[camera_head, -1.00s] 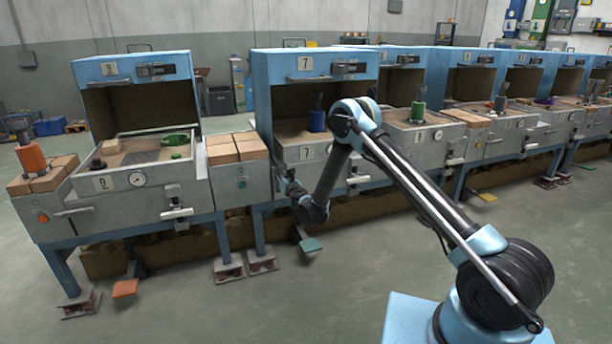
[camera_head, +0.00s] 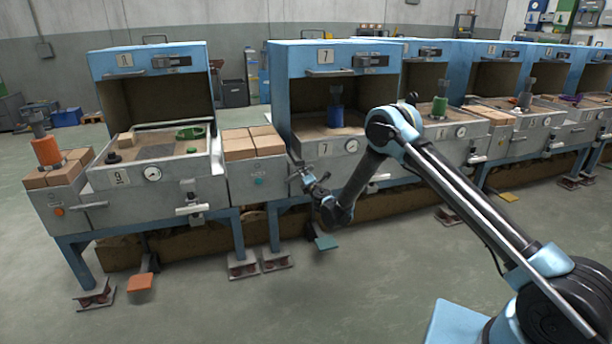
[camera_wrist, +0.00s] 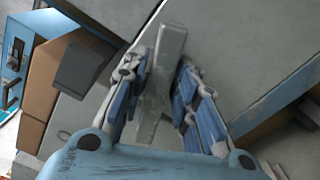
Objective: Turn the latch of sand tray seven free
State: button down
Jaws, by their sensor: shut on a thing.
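A teal pedal (camera_head: 327,242) is near the floor below my wrist. More blue-hooded stations run right. The floor in front is open.

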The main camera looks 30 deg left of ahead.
jog(key=m, duration=0.3)
jog(key=w+f+m, duration=0.1)
jog(key=shift+d+m, duration=0.15)
jog(key=shift+m, duration=0.25)
jog(key=shift+s, duration=0.1)
jog(key=c, duration=1.4)
grip_release()
jog(key=shift+f, duration=0.1)
jog(key=shift+c, duration=0.2)
jog(key=shift+s, duration=0.1)
jog(key=shift+s, duration=0.15)
jog(key=v, duration=1.1)
jog(key=shift+s+d, duration=0.15)
jog(key=shift+d, duration=0.2)
